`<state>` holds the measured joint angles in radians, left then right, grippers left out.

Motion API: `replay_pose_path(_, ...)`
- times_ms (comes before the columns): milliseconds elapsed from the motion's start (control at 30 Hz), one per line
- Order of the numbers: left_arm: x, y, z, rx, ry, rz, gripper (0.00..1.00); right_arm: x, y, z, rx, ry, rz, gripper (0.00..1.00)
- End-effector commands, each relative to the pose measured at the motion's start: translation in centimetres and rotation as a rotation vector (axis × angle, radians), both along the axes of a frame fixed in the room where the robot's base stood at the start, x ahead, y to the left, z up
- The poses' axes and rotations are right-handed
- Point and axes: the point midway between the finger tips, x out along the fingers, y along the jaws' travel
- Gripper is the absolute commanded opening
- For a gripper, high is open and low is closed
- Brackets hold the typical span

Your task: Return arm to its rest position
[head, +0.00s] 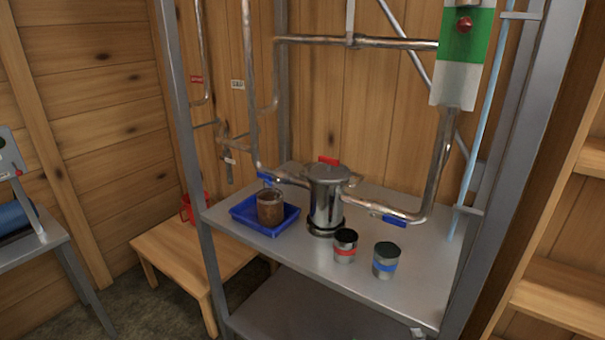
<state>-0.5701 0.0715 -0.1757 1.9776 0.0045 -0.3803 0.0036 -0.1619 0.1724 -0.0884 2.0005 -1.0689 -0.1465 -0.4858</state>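Neither of my arms and neither gripper shows in the head view. A steel pot (327,200) with a red-handled lid stands upright on the metal shelf (420,285), between two pipes with blue valve handles. A blue tray (249,217) sits to the left of the pot. A glass of brown contents (270,207) stands in the tray. Two small dark-lidded cans stand in front and to the right of the pot, one with a red band (345,246) and one with a blue band (386,261).
The shelf sits in a grey metal frame (189,150) with upright posts. A low wooden table (180,255) with a red mug (187,210) stands to the left. A grey bench (35,245) is at far left, and wooden shelving (565,290) at right. The shelf's front right is bare.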

Motion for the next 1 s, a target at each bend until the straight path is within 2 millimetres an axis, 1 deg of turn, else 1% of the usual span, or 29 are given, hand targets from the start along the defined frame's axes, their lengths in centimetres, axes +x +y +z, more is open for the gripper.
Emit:
replay_pose_path(33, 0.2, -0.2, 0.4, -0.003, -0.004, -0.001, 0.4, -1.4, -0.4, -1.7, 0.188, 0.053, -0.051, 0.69)
replay_pose_path(67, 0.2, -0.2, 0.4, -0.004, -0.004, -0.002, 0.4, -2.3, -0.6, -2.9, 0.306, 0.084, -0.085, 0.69)
replay_pose_path(100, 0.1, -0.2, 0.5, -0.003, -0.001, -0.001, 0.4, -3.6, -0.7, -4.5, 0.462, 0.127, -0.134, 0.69)
replay_pose_path(167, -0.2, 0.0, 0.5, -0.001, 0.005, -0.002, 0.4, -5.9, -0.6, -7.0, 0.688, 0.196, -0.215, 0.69)
replay_pose_path(200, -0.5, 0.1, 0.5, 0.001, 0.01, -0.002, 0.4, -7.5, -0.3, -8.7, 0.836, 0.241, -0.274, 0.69)
replay_pose_path(267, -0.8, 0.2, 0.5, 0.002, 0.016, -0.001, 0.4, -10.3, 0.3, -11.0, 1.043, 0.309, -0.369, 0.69)
replay_pose_path(300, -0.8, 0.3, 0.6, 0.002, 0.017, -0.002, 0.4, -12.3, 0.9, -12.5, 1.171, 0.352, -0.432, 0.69)
replay_pose_path(367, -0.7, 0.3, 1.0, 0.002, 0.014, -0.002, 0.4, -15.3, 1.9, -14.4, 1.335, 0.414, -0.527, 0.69)
replay_pose_path(400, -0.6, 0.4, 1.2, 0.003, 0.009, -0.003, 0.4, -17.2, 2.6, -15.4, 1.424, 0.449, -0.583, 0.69)
replay_pose_path(500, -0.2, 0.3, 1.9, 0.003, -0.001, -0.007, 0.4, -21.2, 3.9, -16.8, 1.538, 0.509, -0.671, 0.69)
replay_pose_path(533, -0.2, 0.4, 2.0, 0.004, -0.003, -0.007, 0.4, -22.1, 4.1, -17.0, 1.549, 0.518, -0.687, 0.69)
replay_pose_path(567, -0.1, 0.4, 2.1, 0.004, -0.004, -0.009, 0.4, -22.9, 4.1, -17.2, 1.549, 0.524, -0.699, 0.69)
replay_pose_path(600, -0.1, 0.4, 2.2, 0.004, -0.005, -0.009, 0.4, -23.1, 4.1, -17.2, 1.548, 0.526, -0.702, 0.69)
replay_pose_path(1000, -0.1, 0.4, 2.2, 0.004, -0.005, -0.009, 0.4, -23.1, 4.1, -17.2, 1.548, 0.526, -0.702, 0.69)
